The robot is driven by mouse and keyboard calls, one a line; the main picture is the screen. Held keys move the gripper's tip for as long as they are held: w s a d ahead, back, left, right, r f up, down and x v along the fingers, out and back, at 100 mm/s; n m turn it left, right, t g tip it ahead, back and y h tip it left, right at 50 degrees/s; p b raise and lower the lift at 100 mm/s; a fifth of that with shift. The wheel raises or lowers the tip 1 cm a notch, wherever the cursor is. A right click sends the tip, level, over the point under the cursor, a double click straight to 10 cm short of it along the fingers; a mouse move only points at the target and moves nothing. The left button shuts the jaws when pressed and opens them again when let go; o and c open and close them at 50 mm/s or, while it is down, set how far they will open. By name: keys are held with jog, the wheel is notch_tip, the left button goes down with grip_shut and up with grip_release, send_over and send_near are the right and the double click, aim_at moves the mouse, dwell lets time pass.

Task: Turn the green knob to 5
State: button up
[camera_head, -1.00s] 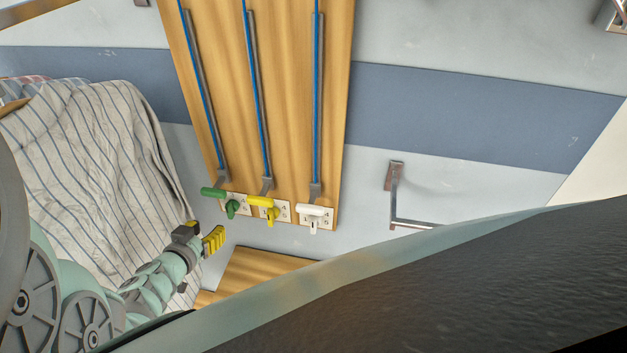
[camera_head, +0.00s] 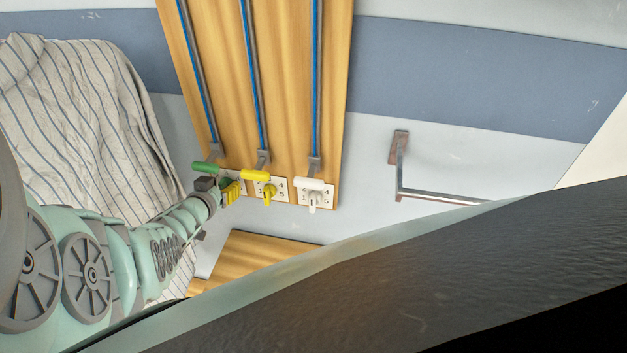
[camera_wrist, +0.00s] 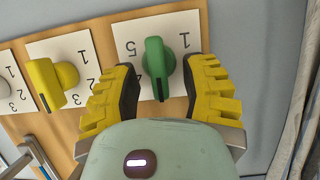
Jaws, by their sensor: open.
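The green knob (camera_wrist: 158,65) sits on a white numbered plate (camera_wrist: 187,27) in the wrist view, where a 5 and a 1 can be read. Its dark pointer line faces down in that view, towards my gripper's palm. My gripper (camera_wrist: 160,82) is open, with one yellow finger on each side of the knob. The right finger is close to the knob; I cannot tell whether it touches. In the head view my gripper (camera_head: 232,190) covers the green knob, and a green lever handle (camera_head: 206,167) shows just above it.
A yellow knob (camera_wrist: 48,82) sits beside the green one, and a white knob (camera_head: 313,198) lies further right. Yellow (camera_head: 255,175) and white (camera_head: 309,184) lever handles stand above them. A striped cloth (camera_head: 75,110) hangs at left. A metal bracket (camera_head: 400,165) is on the wall at right.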

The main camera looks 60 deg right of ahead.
jog(key=shift+o, duration=0.4)
jog(key=shift+w+d, duration=0.1)
grip_shut()
